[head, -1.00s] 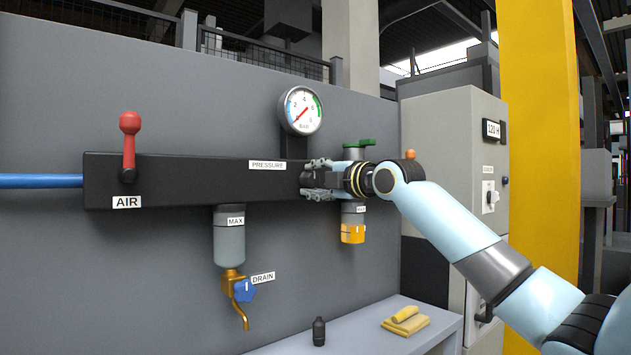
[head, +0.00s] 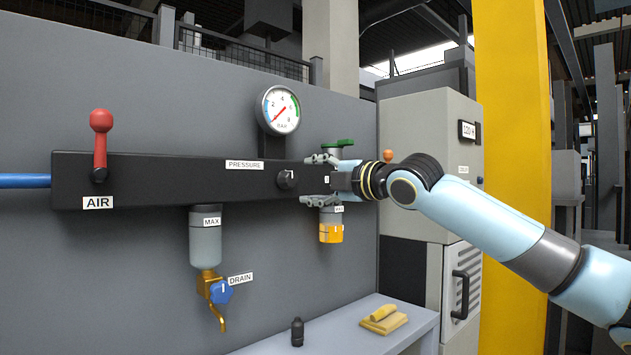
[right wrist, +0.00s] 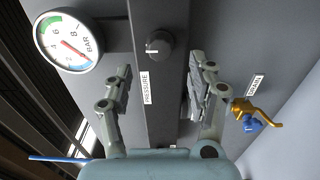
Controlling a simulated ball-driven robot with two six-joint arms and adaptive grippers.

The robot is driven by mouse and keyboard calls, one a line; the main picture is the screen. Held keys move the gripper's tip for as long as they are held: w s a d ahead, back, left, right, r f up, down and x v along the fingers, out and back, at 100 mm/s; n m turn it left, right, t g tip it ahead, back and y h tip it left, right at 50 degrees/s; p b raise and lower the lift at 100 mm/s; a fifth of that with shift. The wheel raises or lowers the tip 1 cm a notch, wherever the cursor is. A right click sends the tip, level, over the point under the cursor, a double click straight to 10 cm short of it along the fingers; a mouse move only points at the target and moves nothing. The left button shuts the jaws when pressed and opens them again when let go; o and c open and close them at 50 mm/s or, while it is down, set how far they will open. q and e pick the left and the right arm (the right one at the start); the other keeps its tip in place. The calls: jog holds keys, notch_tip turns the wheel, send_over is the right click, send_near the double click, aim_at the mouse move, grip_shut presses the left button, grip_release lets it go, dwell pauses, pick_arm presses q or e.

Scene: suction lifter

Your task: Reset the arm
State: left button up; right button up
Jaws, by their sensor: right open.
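My right gripper (head: 318,180) is open and empty, in front of the right part of the black manifold bar. Its two fingers stand one above the other in the head view. The dark pressure knob (head: 287,179) is just left of the fingertips, apart from them. In the right wrist view the knob (right wrist: 160,47) lies beyond and between the open fingers (right wrist: 160,70), touched by neither. The pressure gauge (head: 279,110) stands above the bar, its red needle towards the low end. My left gripper is not in view.
The red air lever (head: 101,140) stands upright at left. A grey bowl (head: 205,240) with a blue drain valve (head: 221,291) hangs below the bar. An amber-bottomed bowl (head: 331,230) and green handle (head: 338,143) are close behind my gripper. A bench (head: 340,338) holds a small black bottle and yellow cloths.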

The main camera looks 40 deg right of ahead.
jog(key=shift+s+f, duration=0.1)
dwell(0.5)
